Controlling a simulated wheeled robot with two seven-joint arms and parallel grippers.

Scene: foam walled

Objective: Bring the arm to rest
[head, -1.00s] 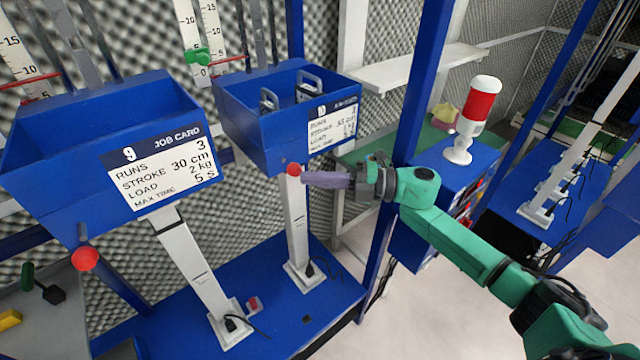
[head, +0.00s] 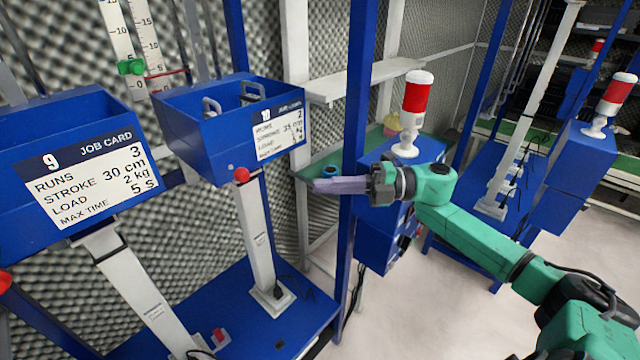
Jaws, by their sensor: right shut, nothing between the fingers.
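My right arm (head: 490,240) is green and comes in from the lower right of the head view. My right gripper (head: 318,186) is shut and empty. Its purple-grey fingers point left, in front of a blue upright post. The fingertips are apart from the red ball knob (head: 242,175) under the blue bin with job card 10 (head: 225,135). My left gripper is not in view.
A blue bin with job card 9 (head: 20,125) stands at the left. A blue post (head: 352,150) rises behind my gripper. A red and white beacon (head: 418,95) stands on a blue cabinet behind my wrist. The floor (head: 440,310) below my arm is clear.

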